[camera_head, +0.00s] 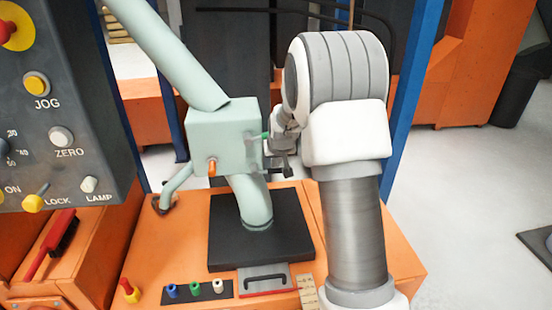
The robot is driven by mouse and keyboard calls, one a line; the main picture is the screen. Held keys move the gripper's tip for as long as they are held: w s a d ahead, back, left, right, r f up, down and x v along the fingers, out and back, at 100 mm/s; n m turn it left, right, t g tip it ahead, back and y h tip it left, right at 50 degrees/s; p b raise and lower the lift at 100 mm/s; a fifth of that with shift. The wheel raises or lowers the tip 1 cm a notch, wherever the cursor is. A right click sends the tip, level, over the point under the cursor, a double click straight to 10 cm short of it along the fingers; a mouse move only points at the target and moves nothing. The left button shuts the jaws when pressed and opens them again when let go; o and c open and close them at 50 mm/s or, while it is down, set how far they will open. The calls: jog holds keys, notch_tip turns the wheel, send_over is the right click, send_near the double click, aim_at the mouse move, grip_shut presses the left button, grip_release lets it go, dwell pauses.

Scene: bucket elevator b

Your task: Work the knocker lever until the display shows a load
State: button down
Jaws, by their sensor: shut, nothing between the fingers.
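A pale green box (222,137) joins a sloping pipe above to a bent spout below. A small green piece (265,135) shows at the box's right side, partly hidden by my gripper; it may be the knocker lever, but I cannot tell. An orange-tipped knob (212,167) sticks out of the box's front. My gripper (280,168) is shut and empty, close against the right side of the box; whether it touches the green piece is unclear. No display with a reading shows in this view.
A grey control panel (60,125) with buttons and toggles hangs at the left. Below are an orange bench (140,245), a black pad (225,255), coloured plugs on a strip (197,292) and a red brush (60,240). Blue posts (415,75) flank the box.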

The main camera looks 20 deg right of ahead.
jog(key=shift+s+d+f+y+b, duration=0.1)
jog(key=shift+d+f+y+b, duration=0.25)
jog(key=shift+b, duration=0.5)
jog(key=y+b, duration=0.1)
jog(key=f+m+b, duration=0.1)
jog(key=shift+d+f+t+y+b, duration=0.2)
jog(key=shift+f+t+y+b, duration=0.1)
jog(key=shift+y+b, duration=0.1)
jog(key=shift+a+f+b, duration=0.1)
jog(key=shift+f+b, duration=0.1)
jog(key=shift+b, duration=0.25)
jog(key=shift+s+f+b, duration=0.15)
jog(key=shift+f+b, duration=0.95)
jog(key=shift+f, duration=0.2)
jog(key=shift+s, duration=0.1)
jog(key=p+v, duration=0.3)
jog(key=v, duration=1.4)
jog(key=shift+r, duration=0.45)
